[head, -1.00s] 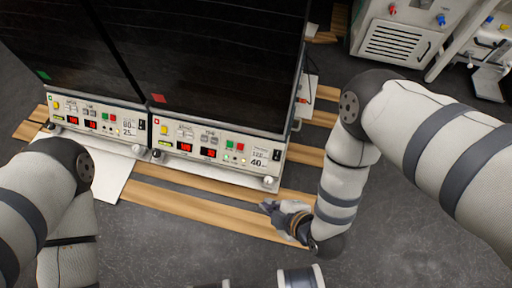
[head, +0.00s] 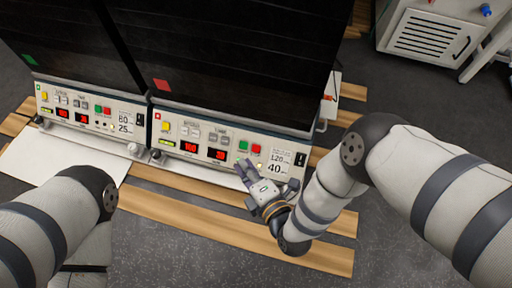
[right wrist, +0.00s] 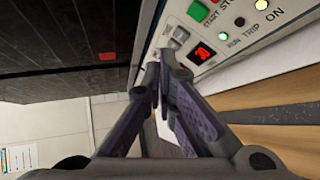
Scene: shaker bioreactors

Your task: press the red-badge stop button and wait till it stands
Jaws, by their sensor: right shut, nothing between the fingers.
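The red-badge shaker has a dark lid with a red square badge (head: 162,85) and a pale front panel (head: 200,126). Its red stop button (head: 255,147) sits right of the green start button (head: 243,145). In the right wrist view the green start button (right wrist: 198,11) shows at the top, with a red button partly seen beside it. Two red displays on the panel are lit. My right gripper (head: 242,166) is shut and empty, in front of the panel's lower edge, below the buttons; its fingertips (right wrist: 155,80) show in the right wrist view. My left gripper is out of view.
A green-badge shaker (head: 30,60) with its own panel stands close on the left. Wooden slats (head: 190,213) lie in front on the grey floor. A white cabinet (head: 425,35) stands at the back right.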

